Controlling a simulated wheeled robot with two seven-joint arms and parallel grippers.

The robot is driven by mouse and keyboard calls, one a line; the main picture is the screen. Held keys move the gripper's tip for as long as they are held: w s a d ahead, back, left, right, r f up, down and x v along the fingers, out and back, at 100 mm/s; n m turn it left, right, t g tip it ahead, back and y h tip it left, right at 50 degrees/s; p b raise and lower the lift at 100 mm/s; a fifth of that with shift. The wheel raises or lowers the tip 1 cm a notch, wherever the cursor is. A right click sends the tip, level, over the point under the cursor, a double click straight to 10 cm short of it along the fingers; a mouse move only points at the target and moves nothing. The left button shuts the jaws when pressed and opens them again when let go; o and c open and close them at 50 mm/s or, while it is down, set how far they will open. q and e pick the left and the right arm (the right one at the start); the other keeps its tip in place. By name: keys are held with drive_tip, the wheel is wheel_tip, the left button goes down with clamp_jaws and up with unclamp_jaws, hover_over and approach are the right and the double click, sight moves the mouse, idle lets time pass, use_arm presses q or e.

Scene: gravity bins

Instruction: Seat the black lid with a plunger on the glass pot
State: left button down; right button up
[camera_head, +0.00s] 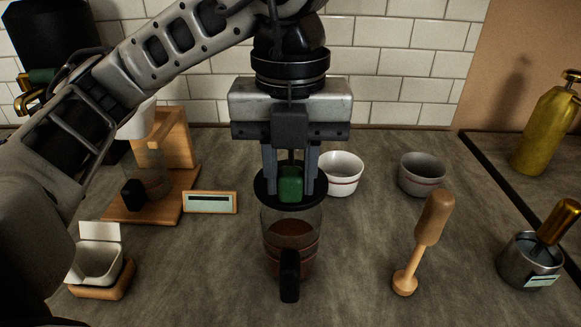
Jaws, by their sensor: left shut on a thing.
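The black lid (265,193) is a flat dark disc with a green knob (290,184) on its plunger. My left gripper (291,190) comes down from above and is shut on the green knob. The glass pot (305,225) stands upright on the counter below, with brown liquid inside and a black handle (289,275) facing the camera. The lid is over the pot's mouth and hides its rim. I cannot tell whether the lid touches the rim or hovers just above it. My right gripper is not in view.
White cup (342,176) and grey cup (421,175) stand behind and right. A wooden stand (140,205), small display (210,202) and white dish (97,262) are left. Counter between pot and tamper is clear.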

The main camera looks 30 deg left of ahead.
sight(291, 206)
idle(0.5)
use_arm(q)
drive_tip(key=shift+f+b, duration=0.5)
drive_tip(key=shift+f, duration=0.05)
drive_tip(key=shift+f+b, duration=1.15)
drive_tip(key=shift+f, duration=0.05)
drive_tip(key=shift+f, duration=0.1)
drive_tip(key=shift+f+b, duration=0.85)
drive_tip(key=shift+b, duration=0.05)
